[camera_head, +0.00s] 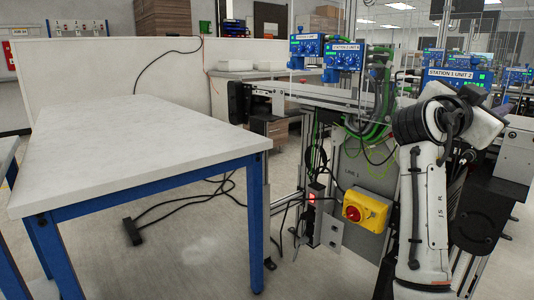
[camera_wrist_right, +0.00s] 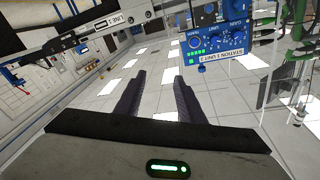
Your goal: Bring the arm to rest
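My right arm stands raised and folded at the right of the head view, with its dark joint up beside the conveyor units; its fingers cannot be made out there. In the right wrist view, my right gripper (camera_wrist_right: 159,77) shows two dark fingers set apart, with nothing between them but floor and ceiling-light reflections in the background. The view is tilted. My left arm and left gripper are in neither view.
A white-topped table (camera_head: 130,140) with blue legs fills the left, its top empty. A conveyor (camera_head: 310,95) with blue control boxes (camera_head: 345,57) stands behind. A yellow box with a red switch (camera_head: 366,211) is close to my right arm. Cables lie on the floor.

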